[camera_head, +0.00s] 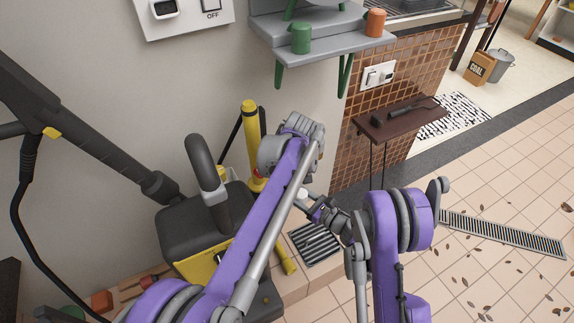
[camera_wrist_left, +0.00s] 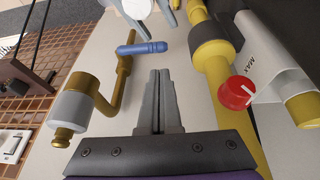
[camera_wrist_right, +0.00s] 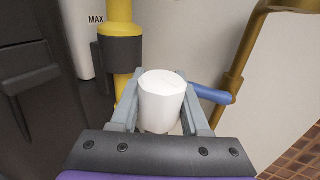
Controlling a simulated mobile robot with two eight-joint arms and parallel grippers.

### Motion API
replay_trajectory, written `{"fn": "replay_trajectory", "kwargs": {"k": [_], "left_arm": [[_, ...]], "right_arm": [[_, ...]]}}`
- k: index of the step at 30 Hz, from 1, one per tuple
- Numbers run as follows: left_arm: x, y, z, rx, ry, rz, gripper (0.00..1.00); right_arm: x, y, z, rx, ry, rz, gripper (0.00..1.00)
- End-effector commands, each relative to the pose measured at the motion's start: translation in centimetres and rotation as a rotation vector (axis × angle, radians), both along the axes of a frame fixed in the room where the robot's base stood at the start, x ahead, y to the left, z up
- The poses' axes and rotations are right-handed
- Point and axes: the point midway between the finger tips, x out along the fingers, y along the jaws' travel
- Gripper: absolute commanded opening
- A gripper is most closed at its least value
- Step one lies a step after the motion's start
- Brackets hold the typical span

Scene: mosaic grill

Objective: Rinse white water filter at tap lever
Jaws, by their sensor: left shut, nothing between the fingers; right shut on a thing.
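The white water filter (camera_wrist_right: 161,103) is a plain white cylinder between the fingers of my right gripper (camera_wrist_right: 162,112), which is shut on it. In the head view, the filter (camera_head: 303,193) shows small and pale at my right gripper's tip. The tap lever (camera_wrist_left: 141,48) is a blue handle on the brass tap (camera_wrist_left: 121,78); it also shows behind the filter in the right wrist view (camera_wrist_right: 211,94). My left gripper (camera_wrist_left: 159,75) is shut and empty, its tips just short of the lever. The head view hides its fingers behind my left arm. I see no water flowing.
A floor grate (camera_head: 315,246) lies below the grippers. A yellow and black pressure washer (camera_head: 190,228) stands left. A yellow pipe (camera_wrist_left: 222,100) and a red knob (camera_wrist_left: 237,93) are close to my left gripper. A grey wall shelf (camera_head: 330,38) hangs above.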

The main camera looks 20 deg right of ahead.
Motion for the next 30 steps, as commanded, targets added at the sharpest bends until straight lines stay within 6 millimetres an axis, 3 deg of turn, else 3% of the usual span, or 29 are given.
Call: {"fn": "replay_trajectory", "kwargs": {"k": [8, 30], "left_arm": [[0.0, 0.0, 0.1, 0.000, 0.000, 0.000, 0.00], [-0.3, 0.0, 1.9, 0.000, -0.004, 0.000, 0.00]], "right_arm": [[-0.2, 0.2, 0.2, 0.000, 0.000, 0.000, 0.00], [-2.9, 4.1, 4.1, 0.000, 0.000, 0.000, 0.00]]}}
